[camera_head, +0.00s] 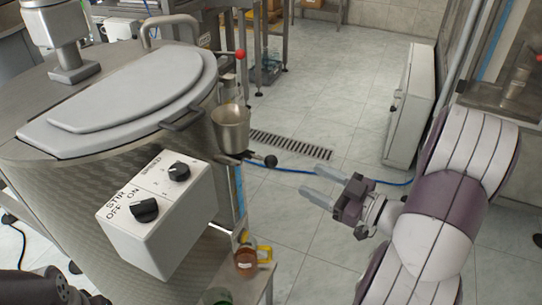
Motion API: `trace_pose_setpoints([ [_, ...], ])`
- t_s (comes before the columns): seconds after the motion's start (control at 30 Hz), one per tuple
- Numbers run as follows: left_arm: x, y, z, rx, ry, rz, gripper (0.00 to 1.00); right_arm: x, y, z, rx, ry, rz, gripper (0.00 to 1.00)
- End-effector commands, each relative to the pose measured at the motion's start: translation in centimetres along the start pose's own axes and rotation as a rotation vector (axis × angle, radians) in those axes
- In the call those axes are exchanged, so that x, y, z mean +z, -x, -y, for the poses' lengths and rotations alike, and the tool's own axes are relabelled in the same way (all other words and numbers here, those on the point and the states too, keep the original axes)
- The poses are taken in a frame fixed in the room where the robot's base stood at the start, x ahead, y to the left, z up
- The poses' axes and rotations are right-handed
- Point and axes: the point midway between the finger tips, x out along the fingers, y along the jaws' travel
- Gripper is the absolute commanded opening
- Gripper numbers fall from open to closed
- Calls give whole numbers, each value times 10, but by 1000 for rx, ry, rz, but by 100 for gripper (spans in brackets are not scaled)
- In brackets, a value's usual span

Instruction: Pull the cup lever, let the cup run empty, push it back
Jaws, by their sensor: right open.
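The metal cup (231,130) hangs at the right side of the large steel vat (60,190). A lever with a dark ball knob (270,160) sticks out to the right from just below the cup. A second lever with a red ball (239,55) stands above and behind the cup. My right gripper (322,184) is open and empty, to the right of and a little below the dark knob, its fingers pointing left and apart from it. The inside of the cup's bottom is hard to make out. At the lower left corner, a dark part (42,288) appears, probably my left arm; its fingers cannot be made out.
A white control box (155,215) with two black dials juts from the vat's front. A jar of brown liquid (246,258) stands on a small stand below the cup. A blue hose and a floor drain (290,144) lie behind the lever. The air around my right gripper is clear.

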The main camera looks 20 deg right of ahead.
Motion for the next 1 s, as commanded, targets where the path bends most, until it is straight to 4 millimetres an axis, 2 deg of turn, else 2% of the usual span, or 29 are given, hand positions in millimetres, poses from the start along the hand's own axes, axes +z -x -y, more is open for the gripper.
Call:
trace_pose_setpoints([
  [0.13, 1, -7, 0, 0, 0, 0, 45, 1, -28, 3, -11, 1, -6, 56],
  [0.3, 2, -15, 0, 0, 0, 0, 45, 2, -74, 3, -9, 0, -4, 56],
  [0.5, 2, -20, 0, 0, 0, 0, 45, 1, -110, 2, -4, 1, -1, 56],
  [0.7, 2, -21, 0, 0, 0, 0, 45, 0, -122, 1, -2, 1, -1, 56],
  [0.93, 2, -20, 0, 0, 0, 0, 45, 0, -123, 1, -1, 1, 0, 56],
  [0.97, 2, -20, 0, 0, 0, 0, 45, 0, -123, 1, -1, 1, 0, 50],
  [1.0, 2, -20, 0, 0, 0, 0, 45, 0, -123, 1, -1, 1, 0, 37],
])
